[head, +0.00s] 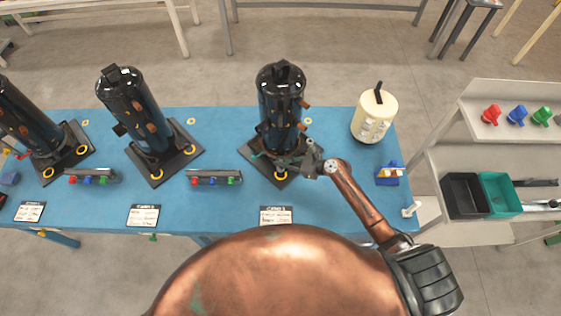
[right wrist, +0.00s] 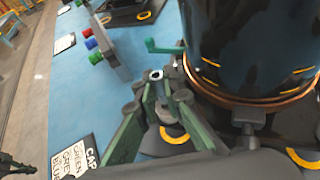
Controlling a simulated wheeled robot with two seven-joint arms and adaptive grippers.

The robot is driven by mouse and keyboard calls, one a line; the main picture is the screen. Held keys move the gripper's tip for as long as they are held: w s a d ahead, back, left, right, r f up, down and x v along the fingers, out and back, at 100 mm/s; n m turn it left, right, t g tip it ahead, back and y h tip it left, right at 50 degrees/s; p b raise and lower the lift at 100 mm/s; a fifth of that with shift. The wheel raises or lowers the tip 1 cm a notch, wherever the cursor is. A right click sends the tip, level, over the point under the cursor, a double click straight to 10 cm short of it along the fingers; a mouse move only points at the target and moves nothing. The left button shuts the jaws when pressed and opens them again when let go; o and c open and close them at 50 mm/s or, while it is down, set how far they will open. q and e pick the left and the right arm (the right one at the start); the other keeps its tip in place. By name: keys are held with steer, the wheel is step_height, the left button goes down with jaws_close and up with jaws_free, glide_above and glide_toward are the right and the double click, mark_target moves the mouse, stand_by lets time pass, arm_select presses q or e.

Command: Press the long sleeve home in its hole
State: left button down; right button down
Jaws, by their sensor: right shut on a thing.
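My right gripper (head: 310,165) is at the front of the third black compressor (head: 282,105), low near its base plate. In the right wrist view its green fingers (right wrist: 162,100) are closed around a small grey tubular piece, which I take to be the long sleeve (right wrist: 155,75). Its round open end shows between the fingertips. The black compressor body (right wrist: 250,45) with a copper ring stands just right of the fingers. The hole is not clearly visible, so I cannot tell how deep the sleeve sits. My left gripper is not recognisable in either view.
Two more black compressors (head: 138,105) stand to the left on the blue table (head: 225,125). Coloured valve blocks (head: 215,178) and printed cards (head: 275,215) lie along its front. A cream canister (head: 374,115) stands right. A green lever (right wrist: 165,46) lies just beyond the fingers.

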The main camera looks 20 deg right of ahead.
steer(key=shift+p, duration=0.7)
stand_by(1.0)
steer(key=shift+f+b, duration=0.6)
steer(key=shift+f, duration=0.75)
stand_by(1.0)
steer(key=c, duration=2)
jaws_free()
steer(key=shift+s+f, duration=0.1)
steer(key=shift+o, duration=0.2)
steer(key=v, duration=1.2)
steer(key=shift+c, duration=0.6)
